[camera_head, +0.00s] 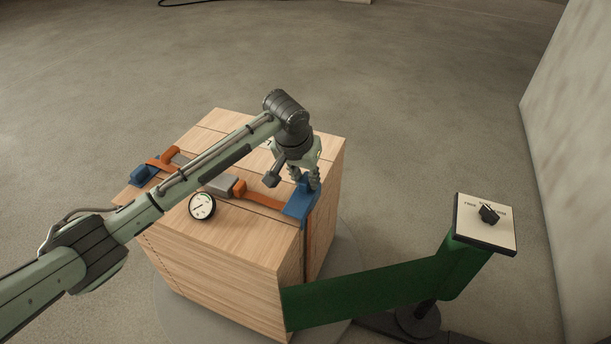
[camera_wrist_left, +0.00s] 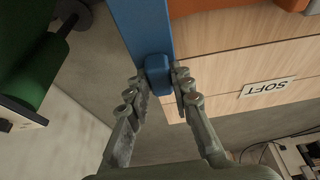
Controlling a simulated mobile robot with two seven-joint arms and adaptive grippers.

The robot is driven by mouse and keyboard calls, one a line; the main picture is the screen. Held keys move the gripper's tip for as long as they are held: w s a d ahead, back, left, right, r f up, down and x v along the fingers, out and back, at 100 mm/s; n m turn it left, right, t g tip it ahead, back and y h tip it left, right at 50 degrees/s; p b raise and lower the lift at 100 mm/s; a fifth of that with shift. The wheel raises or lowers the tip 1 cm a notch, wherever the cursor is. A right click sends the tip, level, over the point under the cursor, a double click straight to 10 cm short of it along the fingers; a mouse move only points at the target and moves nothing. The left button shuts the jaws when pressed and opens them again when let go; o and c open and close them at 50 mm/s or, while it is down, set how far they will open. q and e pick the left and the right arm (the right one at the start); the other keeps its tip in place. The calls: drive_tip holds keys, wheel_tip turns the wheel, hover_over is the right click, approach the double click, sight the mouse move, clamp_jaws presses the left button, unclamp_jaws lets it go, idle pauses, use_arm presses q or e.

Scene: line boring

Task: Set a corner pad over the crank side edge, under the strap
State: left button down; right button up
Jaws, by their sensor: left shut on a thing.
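A wooden crate (camera_head: 235,245) stands with an orange strap (camera_head: 263,203) across its top and down its right side. A blue corner pad (camera_head: 298,207) is at the crate's right top edge, where the strap bends down. I cannot tell whether the strap passes over or under it. My left gripper (camera_head: 306,178) is shut on the pad's small blue tab, seen between the fingers (camera_wrist_left: 160,78) in the left wrist view. Another blue corner pad (camera_head: 143,175) sits at the left top edge by the strap. My right gripper is not in view.
A grey strap buckle (camera_head: 220,185) and a round dial gauge (camera_head: 202,206) are on the crate top. A green arm (camera_head: 365,288) stands at the front right with a knob panel (camera_head: 486,222). A wall (camera_head: 580,150) is at right.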

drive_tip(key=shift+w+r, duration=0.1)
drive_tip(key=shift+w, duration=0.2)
use_arm(q)
drive_tip(key=shift+f, duration=0.1)
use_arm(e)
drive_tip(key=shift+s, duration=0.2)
use_arm(q)
drive_tip(key=shift+f, duration=0.45)
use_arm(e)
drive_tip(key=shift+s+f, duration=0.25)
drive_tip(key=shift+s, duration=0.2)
use_arm(q)
drive_tip(key=shift+f, duration=0.1)
drive_tip(key=shift+f, duration=0.3)
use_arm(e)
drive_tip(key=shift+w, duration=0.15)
